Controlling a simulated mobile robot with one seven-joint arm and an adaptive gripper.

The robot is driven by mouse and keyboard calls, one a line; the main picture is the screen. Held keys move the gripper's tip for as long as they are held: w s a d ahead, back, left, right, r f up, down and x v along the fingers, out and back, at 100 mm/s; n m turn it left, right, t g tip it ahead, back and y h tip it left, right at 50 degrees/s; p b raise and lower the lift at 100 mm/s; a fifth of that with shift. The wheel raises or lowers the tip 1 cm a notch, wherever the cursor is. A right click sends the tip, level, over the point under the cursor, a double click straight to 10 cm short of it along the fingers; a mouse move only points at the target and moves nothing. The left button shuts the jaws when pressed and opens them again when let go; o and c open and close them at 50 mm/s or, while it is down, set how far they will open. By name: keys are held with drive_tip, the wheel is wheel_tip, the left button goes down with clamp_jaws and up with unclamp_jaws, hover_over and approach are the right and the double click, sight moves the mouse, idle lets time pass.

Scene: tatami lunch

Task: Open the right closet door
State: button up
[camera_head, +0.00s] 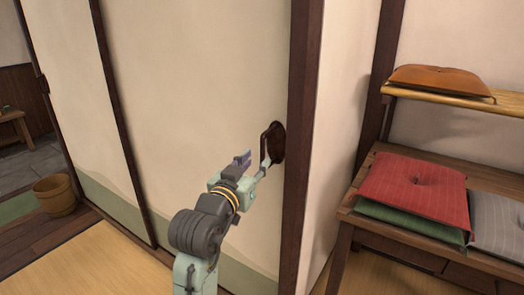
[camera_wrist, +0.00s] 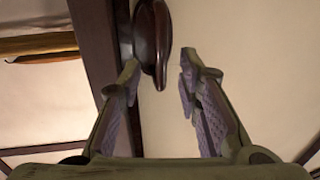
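The right closet door (camera_head: 205,90) is a cream sliding panel with a dark frame and a greenish lower band. Its dark handle (camera_head: 279,143) sits near the door's right edge. My gripper (camera_head: 256,160) is open in front of the door, with one finger at the handle and the other to its left. In the wrist view the brown handle (camera_wrist: 153,38) lies ahead of the open fingers (camera_wrist: 160,72), closer to the left one. I cannot tell whether that finger touches it. Nothing is held. The door appears shut against the dark post (camera_head: 302,110).
A second cream panel (camera_head: 68,85) stands to the left, with a wooden bucket (camera_head: 55,194) near it. To the right, a wooden shelf unit (camera_head: 346,214) holds red (camera_head: 415,187), grey (camera_head: 499,222) and orange (camera_head: 437,79) cushions. Tatami floor (camera_head: 90,265) is clear at lower left.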

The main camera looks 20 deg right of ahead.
sight(262, 154)
drive_tip(key=p+x, duration=0.1)
drive_tip(key=x, duration=0.5)
drive_tip(key=shift+w, duration=0.15)
clamp_jaws()
idle(0.7)
